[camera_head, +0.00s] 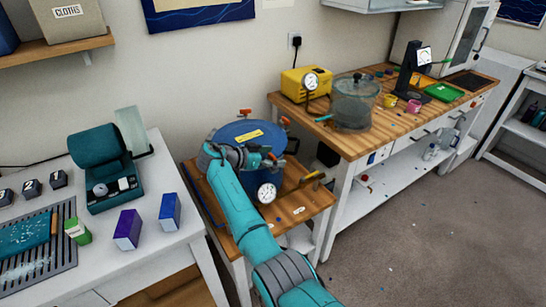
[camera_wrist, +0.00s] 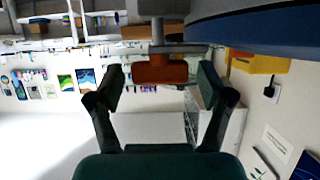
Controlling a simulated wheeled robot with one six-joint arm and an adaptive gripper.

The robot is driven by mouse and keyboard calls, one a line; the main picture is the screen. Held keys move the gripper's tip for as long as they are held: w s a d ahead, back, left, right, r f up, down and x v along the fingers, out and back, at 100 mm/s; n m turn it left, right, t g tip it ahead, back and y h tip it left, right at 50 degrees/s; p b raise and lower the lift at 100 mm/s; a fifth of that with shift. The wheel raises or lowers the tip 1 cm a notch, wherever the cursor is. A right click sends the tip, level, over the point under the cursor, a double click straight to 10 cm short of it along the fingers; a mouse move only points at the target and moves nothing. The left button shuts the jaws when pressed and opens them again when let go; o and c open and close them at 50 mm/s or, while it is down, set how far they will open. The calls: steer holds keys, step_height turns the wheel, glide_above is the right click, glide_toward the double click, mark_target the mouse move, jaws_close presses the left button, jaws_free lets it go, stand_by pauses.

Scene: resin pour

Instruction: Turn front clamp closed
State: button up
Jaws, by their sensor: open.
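The blue pressure pot (camera_head: 237,131) stands on a low wooden-topped table, with a yellow label on its lid. Orange-handled clamps show at its rim, one at the back (camera_head: 245,112) and one at the right (camera_head: 285,122). My gripper (camera_wrist: 161,82) is open at the near side of the lid. In the wrist view, the orange clamp handle (camera_wrist: 160,70) lies between my two fingertips, with a visible gap on each side. The lid's blue edge (camera_wrist: 265,45) crosses the upper right there. My arm hides much of the pot's front in the head view.
A round gauge (camera_head: 267,193) sits on the pot's front, close to my arm. A white table (camera_head: 155,235) with a teal machine (camera_head: 105,165) stands left. The wooden bench (camera_head: 370,143) with a clear chamber (camera_head: 355,100) is right. Floor is open at lower right.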

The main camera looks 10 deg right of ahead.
steer(key=v, duration=1.2)
steer(key=shift+a, duration=0.1)
